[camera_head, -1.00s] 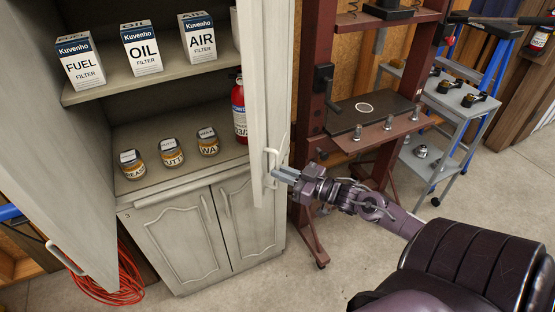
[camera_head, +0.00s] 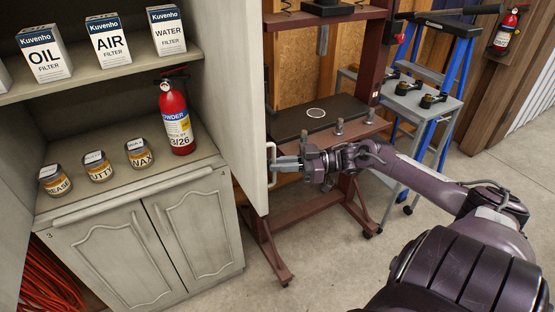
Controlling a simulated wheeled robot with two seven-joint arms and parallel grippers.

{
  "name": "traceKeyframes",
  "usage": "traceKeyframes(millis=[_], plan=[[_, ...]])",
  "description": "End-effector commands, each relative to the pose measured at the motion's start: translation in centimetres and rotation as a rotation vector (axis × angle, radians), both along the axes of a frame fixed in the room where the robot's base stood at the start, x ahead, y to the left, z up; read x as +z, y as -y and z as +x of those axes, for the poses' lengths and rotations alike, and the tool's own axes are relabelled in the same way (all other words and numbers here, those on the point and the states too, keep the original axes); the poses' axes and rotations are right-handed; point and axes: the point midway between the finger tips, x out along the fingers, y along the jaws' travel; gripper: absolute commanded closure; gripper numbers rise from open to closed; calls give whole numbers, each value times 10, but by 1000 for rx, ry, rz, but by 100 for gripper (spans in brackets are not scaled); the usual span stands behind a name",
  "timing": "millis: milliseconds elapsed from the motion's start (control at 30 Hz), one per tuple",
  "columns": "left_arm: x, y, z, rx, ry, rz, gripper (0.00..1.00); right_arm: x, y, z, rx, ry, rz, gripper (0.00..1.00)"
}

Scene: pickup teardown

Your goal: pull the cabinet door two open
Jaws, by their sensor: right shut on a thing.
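The right-hand cabinet door (camera_head: 228,85) is pale grey-white and stands swung open, its inner face toward the shelves. Its white handle (camera_head: 272,165) is on the outer side near the door's free edge. My right gripper (camera_head: 283,163) is shut on the handle, its arm coming in from the right. The cabinet (camera_head: 205,130) stands open, with its shelves in full view. The left-hand door (camera_head: 12,210) shows only partly at the left edge. My left gripper is not in view.
Filter boxes (camera_head: 107,42) stand on the upper shelf; tins (camera_head: 96,166) and a red fire extinguisher (camera_head: 176,117) stand below. A dark red press frame (camera_head: 260,225) stands close behind the door and my gripper. A grey cart (camera_head: 425,105) is farther right. Floor in front is clear.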

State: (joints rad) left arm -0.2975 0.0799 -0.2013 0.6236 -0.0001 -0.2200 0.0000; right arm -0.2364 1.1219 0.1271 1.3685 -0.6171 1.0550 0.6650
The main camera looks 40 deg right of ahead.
Motion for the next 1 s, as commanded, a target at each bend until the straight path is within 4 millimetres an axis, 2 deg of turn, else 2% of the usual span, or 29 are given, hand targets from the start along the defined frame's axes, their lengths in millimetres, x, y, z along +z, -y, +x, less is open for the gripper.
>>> traceKeyframes(millis=[200,600,633,767,1000], plan=[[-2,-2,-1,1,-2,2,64,1,8,3,-7,3,-5,100],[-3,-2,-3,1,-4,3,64,3,9,4,-9,9,-7,100],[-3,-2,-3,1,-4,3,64,3,9,4,-9,9,-7,86],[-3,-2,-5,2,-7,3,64,3,9,4,-7,8,-6,68],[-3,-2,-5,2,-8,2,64,2,8,3,-5,5,-4,68]])
